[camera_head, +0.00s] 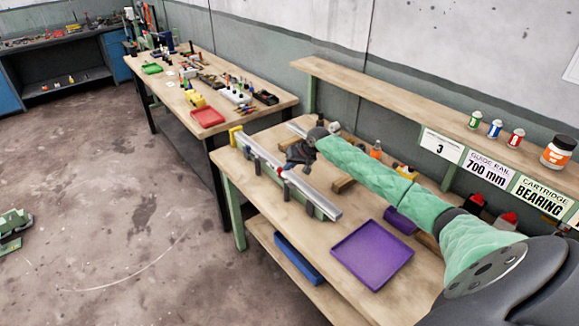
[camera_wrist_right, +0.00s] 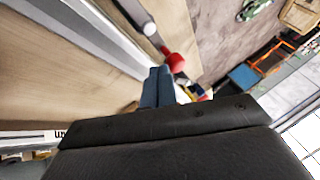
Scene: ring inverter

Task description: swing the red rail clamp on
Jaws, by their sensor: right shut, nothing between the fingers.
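My right gripper (camera_head: 287,166) is at the silver rail (camera_head: 318,200) on the near workbench, reaching in from the right. In the right wrist view its two blue-grey fingers (camera_wrist_right: 158,82) are together with nothing between them. The red clamp (camera_wrist_right: 175,62) shows just beyond the fingertips, beside the rail (camera_wrist_right: 100,38). Whether the fingertips touch it, I cannot tell. In the head view only a small red spot (camera_head: 279,170) shows by the gripper, which hides most of that place. My left gripper is not in view.
A purple tray (camera_head: 372,256) lies on the bench in front of the arm. A shelf (camera_head: 420,105) with small cans and an orange jar (camera_head: 558,153) runs along the wall behind. A second bench (camera_head: 262,84) holds a red tray (camera_head: 207,116) and many small parts.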

